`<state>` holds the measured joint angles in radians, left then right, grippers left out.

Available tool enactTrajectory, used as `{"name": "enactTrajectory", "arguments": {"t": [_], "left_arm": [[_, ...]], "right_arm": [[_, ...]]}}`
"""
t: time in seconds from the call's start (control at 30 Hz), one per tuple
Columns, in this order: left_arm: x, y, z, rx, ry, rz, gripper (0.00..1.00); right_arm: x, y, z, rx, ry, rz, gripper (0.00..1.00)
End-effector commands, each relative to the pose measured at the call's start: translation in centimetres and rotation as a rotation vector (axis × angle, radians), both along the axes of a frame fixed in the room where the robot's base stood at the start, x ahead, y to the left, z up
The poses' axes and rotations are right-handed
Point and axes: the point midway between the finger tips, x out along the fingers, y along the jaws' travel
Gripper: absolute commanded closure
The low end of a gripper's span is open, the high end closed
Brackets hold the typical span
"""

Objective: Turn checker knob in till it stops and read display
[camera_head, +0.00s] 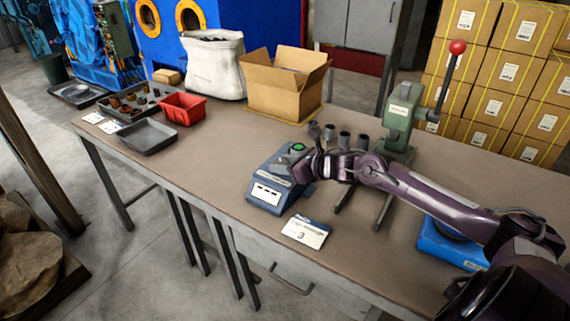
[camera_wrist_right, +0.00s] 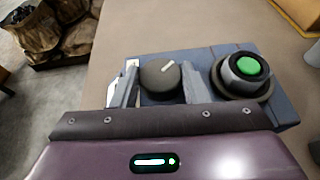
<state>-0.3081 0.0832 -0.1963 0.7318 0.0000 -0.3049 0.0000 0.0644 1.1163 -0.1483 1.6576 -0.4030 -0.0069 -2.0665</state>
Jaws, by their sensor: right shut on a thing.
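The blue-grey checker (camera_head: 258,192) stands on the bench, with a green round button (camera_head: 298,148) on top and a pale front panel with small dark marks. I cannot read any value there. In the right wrist view the dark round knob (camera_wrist_right: 160,78) sits on the checker, its white pointer line slanting up and right. My right gripper (camera_wrist_right: 160,84) is shut on the knob, one finger on each side. In the head view my right gripper (camera_head: 303,168) is over the checker's right side and hides the knob. My left gripper is not in view.
A card marked 3 (camera_head: 306,232) lies in front of the checker. Behind stand dark cylinders (camera_head: 344,139), a green lever press (camera_head: 401,118) and an open carton (camera_head: 284,88). A red bin (camera_head: 183,109) and grey tray (camera_head: 147,137) are left.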

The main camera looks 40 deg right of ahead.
Motion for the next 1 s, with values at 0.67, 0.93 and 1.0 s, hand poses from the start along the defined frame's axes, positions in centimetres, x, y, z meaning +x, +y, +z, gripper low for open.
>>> {"name": "enactTrajectory", "arguments": {"t": [0.67, 0.93, 1.0], "left_arm": [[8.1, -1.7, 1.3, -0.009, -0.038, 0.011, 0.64], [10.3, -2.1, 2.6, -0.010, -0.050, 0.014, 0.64], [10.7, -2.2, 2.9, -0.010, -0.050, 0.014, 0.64]], "right_arm": [[0.0, 0.9, -0.2, 0.004, -0.006, -0.522, 0.82], [0.0, 0.9, 0.0, 0.002, -0.003, -0.617, 0.82], [0.0, 0.9, 0.0, 0.001, -0.002, -0.630, 0.82]]}}
